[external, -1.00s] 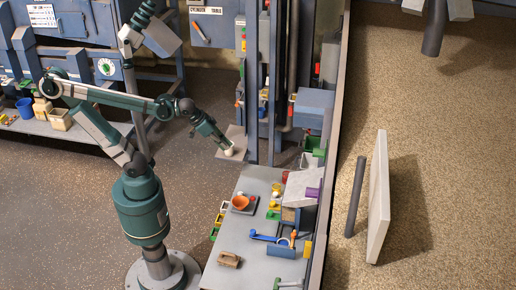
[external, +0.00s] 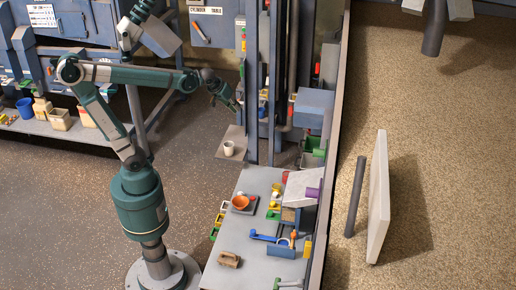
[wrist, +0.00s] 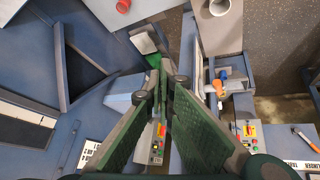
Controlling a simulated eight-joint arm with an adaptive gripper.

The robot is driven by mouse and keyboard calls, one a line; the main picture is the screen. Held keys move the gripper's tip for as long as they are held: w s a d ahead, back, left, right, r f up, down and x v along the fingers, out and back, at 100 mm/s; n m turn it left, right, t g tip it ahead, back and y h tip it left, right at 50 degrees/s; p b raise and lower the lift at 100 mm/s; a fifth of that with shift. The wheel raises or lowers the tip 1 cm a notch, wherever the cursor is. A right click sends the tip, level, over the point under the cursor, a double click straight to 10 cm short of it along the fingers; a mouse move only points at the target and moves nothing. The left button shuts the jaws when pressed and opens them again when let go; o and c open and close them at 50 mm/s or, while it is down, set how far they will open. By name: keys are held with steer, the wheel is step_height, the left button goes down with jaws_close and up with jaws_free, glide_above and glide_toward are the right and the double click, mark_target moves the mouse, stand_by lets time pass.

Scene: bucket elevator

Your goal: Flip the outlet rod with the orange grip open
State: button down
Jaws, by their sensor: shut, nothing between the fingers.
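My gripper (external: 235,104) is raised beside the tall blue elevator columns (external: 251,80), above and behind the grey platform (external: 233,139). In the wrist view its two green fingers (wrist: 165,85) are shut and empty. A small orange grip (wrist: 223,74), with a blue part beside it, shows right of the fingers, apart from them, near the column. I cannot make out its rod or whether it is flipped. A white cup (external: 229,148) stands upright on the platform, clear of my gripper; it also shows in the wrist view (wrist: 219,7).
An orange-handled tool (wrist: 305,138) shows by the labelled panel. The columns stand close to my gripper.

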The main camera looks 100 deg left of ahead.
steer(key=s+a+r+n+g+p, duration=0.1)
steer(key=s+a+r+n, duration=0.1)
steer(key=a, duration=0.8)
steer(key=s+a+r+n+g+y+p, duration=0.1)
steer(key=s+a+n, duration=0.3)
steer(key=a, duration=0.6)
steer(key=shift+s+r+g+p, duration=0.3)
steer(key=shift+s+r+p, duration=0.2)
steer(key=shift+s+r, duration=0.45)
steer(key=shift+s+a+f, duration=0.15)
steer(key=shift+f, duration=0.2)
glide_above(241, 103)
steer(key=s+a, duration=0.2)
steer(key=s, duration=0.1)
step_height(241, 103, down, 9)
steer(key=shift+f, duration=0.15)
steer(key=shift+w+d+f, duration=0.1)
steer(key=shift+f, duration=0.55)
steer(key=shift+w+d+f, duration=0.1)
steer(key=shift+f, duration=0.5)
